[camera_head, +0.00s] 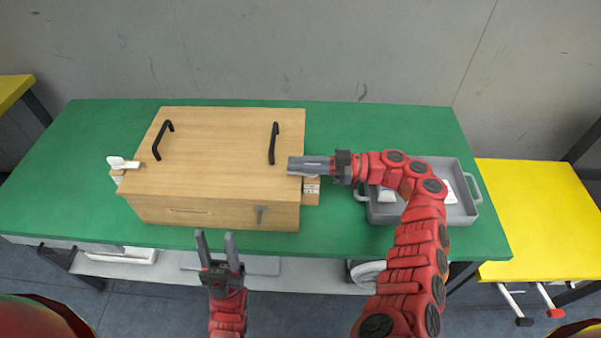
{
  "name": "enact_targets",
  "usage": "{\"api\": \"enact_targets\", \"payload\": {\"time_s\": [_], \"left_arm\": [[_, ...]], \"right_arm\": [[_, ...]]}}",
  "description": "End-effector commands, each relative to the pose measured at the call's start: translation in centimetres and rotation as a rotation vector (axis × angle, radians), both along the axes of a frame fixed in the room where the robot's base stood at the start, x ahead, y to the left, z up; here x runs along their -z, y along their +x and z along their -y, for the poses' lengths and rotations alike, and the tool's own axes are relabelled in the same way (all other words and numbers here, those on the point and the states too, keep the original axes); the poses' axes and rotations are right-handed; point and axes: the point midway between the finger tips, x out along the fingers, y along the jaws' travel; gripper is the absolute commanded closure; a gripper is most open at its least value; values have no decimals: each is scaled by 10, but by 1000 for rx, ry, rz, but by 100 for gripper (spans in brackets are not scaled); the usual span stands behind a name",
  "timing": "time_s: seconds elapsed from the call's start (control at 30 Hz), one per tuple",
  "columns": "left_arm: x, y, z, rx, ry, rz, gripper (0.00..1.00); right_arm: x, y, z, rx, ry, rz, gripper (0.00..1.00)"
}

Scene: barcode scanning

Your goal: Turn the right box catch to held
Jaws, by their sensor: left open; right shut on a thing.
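A wooden box (220,180) with two black handles on its lid stands on the green table. The right box catch (312,187) is on a small wooden block at the box's right side, partly hidden by my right gripper. My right gripper (292,166) reaches in from the right and is shut on the right box catch, at the lid's right edge. The left box catch (123,163), white, sticks out at the box's left side. My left gripper (216,240) is open and empty, in front of the box near the table's front edge.
A grey tray (470,200) with white items stands on the table right of the box, partly behind my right arm. Yellow tables (540,210) flank the green table (60,180), whose left part is clear.

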Motion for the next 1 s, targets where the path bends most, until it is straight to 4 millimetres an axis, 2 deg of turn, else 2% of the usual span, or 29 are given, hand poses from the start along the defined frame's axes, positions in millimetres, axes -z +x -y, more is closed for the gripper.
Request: {"api": "enact_targets", "payload": {"time_s": [0.03,0.13,0.6,0.63,0.77,0.8,1.0], "left_arm": [[8,0,0,0,0,0,53],[11,0,0,0,0,0,53],[12,0,0,0,0,0,53],[12,0,0,0,0,0,53],[12,0,0,0,0,0,53],[12,0,0,0,0,0,53],[12,0,0,0,0,0,53]], "right_arm": [[5,-1,-1,-12,-1,-1,100],[4,-2,-1,-28,-3,-2,100],[4,-3,-2,-40,-7,-6,100],[4,-3,-2,-40,-7,-6,82],[3,-3,-2,-38,-6,-4,58],[3,-3,-2,-38,-5,-4,55],[2,-2,-1,-36,-3,-2,55]]}}
